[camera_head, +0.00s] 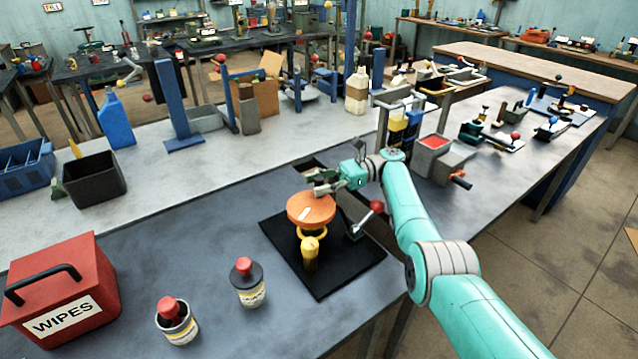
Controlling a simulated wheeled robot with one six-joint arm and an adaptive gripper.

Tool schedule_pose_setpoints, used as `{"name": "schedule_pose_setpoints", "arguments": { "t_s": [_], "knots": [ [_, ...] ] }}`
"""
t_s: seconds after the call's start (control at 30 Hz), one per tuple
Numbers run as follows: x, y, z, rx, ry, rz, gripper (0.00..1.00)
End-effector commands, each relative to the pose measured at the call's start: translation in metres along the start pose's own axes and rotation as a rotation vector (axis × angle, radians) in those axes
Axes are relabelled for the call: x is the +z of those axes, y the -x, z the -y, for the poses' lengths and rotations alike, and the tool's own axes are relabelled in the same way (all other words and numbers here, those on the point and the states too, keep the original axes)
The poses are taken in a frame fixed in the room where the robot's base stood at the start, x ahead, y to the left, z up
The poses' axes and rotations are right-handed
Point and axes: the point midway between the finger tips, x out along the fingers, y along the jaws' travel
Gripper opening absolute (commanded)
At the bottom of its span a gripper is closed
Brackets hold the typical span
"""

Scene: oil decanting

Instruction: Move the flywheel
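An orange disc (305,211), which looks like the flywheel, lies roughly flat above a yellow ring (314,233) and a yellow upright post (310,254) on a black mat (330,278). A small pale mark shows on its top. My gripper (322,188) reaches in from the right at the disc's far edge. Its fingers are small and partly hidden, so I cannot tell whether they grip the rim or only lie beside it. Whether the disc rests on something below is also hidden.
A red-knobbed lever (367,219) stands right of the disc, close to my arm. Two red-capped bottles (250,285) (177,322) and a red WIPES box (60,290) stand to the left. A grey box with a red top (440,158) is right of my arm.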

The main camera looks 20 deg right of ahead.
Motion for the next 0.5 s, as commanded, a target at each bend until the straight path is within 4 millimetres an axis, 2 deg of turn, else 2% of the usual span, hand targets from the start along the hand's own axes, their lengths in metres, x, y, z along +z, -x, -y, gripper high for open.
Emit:
{"name": "schedule_pose_setpoints", "arguments": {
  "t_s": [0.33,0.5],
  "knots": [
    [0.005,0.001,0.0,-0.001,0.002,0.0,0.5],
    [0.026,0.001,0.0,-0.001,0.005,-0.001,0.5]
  ]
}}
